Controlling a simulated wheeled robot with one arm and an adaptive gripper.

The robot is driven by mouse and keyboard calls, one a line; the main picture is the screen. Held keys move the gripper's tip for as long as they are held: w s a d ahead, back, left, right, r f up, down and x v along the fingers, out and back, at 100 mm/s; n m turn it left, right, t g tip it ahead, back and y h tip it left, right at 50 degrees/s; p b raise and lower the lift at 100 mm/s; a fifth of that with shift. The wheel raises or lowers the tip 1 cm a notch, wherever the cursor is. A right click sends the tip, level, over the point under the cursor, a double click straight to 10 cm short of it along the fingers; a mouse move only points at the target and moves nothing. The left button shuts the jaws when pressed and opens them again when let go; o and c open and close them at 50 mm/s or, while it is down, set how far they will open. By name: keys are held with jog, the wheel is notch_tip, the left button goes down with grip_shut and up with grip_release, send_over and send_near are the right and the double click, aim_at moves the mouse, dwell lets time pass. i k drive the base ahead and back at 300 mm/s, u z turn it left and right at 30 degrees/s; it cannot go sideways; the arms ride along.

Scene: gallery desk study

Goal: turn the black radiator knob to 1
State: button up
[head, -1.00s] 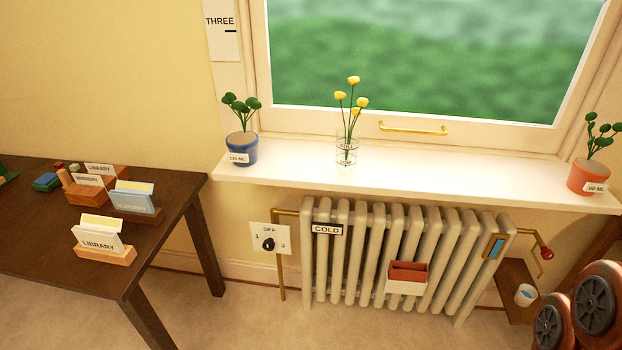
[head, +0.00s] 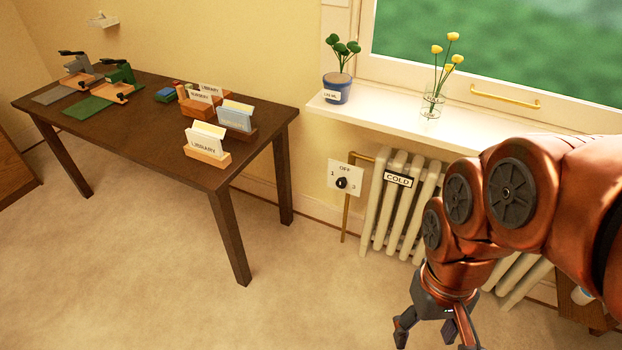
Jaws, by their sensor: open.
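The black radiator knob (head: 342,184) sits on a white plate (head: 335,172) low on the wall, left of the radiator. The plate reads OFF at the top, 1 at the left and a figure at the right, which read 3 in the earlier view. The knob's pointer is too small to read. The radiator (head: 386,215) carries a COLD sign (head: 398,180) and is partly hidden by my arm. My gripper (head: 433,336) is open and empty, pointing down at the bottom of the view, below and right of the knob and apart from it.
A dark desk (head: 150,135) with card holders stands at the left. The sill (head: 390,117) above the knob bears a blue plant pot (head: 337,88) and a glass vase with yellow flowers (head: 432,104). A brass pipe (head: 346,217) runs below the plate. The floor before the knob is clear.

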aim_at(341, 183)
jog(key=k, duration=0.35)
jog(key=u, duration=1.25)
jog(key=i, duration=0.95)
jog(key=z, duration=0.4)
